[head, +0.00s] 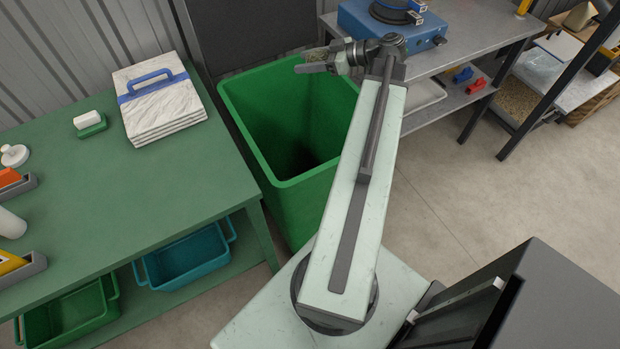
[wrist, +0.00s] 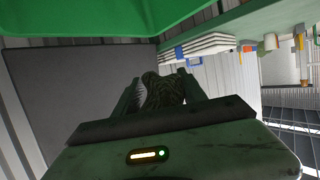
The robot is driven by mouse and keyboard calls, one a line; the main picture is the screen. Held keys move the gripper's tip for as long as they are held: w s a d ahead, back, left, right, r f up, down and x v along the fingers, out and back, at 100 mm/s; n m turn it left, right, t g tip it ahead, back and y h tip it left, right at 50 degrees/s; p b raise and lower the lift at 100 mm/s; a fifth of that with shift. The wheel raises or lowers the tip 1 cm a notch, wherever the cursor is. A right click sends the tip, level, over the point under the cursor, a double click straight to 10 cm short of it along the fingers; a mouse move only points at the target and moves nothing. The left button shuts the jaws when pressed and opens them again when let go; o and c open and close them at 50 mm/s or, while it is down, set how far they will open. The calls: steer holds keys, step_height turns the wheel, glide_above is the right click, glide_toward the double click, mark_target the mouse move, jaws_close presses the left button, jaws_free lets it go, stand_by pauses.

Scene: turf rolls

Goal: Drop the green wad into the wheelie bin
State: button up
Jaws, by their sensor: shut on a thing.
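The wheelie bin (head: 315,205) is green, open at the top and empty as far as I can see; its lower inside is dark. My gripper (head: 308,62) is over the far part of the bin's opening, at the end of my outstretched arm. In the wrist view, my gripper (wrist: 160,92) is shut on the green wad (wrist: 168,90), a dark mottled green lump between the two fingers. In the head view the wad is mostly hidden by the fingers. Green at the top of the wrist view looks like the bin (wrist: 90,15).
A green workbench (head: 130,195) stands left of the bin, with a strapped stack of white sheets (head: 160,105) on it. A grey metal table (head: 455,55) with a blue device (head: 365,25) stands right of the bin. The floor (head: 440,200) at right is clear.

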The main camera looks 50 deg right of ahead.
step_height(320, 180, down, 11)
steer(key=w+a+b, duration=0.2)
steer(key=b, duration=0.6)
steer(key=shift+n, duration=0.3)
steer(key=shift+r, duration=0.1)
steer(key=o, duration=1.5)
steer(key=shift+c, duration=0.2)
